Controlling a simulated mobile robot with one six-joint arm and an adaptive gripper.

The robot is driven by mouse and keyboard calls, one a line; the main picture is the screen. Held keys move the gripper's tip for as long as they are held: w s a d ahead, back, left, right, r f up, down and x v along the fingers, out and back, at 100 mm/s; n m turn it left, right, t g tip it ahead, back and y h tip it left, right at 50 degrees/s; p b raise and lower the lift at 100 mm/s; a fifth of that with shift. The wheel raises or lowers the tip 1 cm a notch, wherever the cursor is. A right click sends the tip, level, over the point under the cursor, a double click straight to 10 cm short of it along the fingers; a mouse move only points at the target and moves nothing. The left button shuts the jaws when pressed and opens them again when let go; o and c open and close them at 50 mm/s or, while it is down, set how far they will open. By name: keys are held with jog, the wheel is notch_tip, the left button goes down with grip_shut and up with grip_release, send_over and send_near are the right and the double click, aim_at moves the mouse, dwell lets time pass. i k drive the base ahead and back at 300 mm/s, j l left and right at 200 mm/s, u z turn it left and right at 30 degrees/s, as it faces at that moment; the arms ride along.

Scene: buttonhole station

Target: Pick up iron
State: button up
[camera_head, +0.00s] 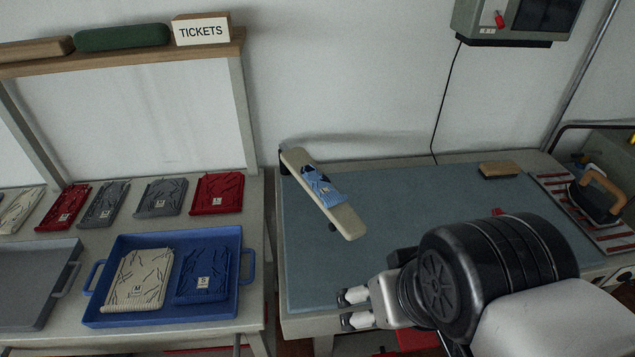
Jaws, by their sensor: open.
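The iron (595,197) stands at the far right of the work table, dark-bodied with a tan wooden handle on top. My gripper (345,309) is open and empty over the front left part of the table, pointing left. It is well to the left of the iron, with my arm between them in the picture.
A narrow pressing board (345,220) with a blue cloth (322,186) stands on the blue-grey mat (400,190). A wooden block (500,169) lies at the back. A blue tray (95,321) with folded garments is on the left table.

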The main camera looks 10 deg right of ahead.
aim_at(593, 204)
jog(key=z, duration=2)
jog(key=i+l+u, duration=0.1)
jog(key=u, duration=0.3)
jog(key=i+l+u, duration=0.1)
jog(key=u, duration=0.3)
jog(key=l+u, duration=0.25)
jog(key=u, duration=0.15)
jog(key=i+l+u, duration=0.35)
jog(key=l, duration=1.15)
jog(key=l+u, duration=0.35)
jog(key=l, duration=2)
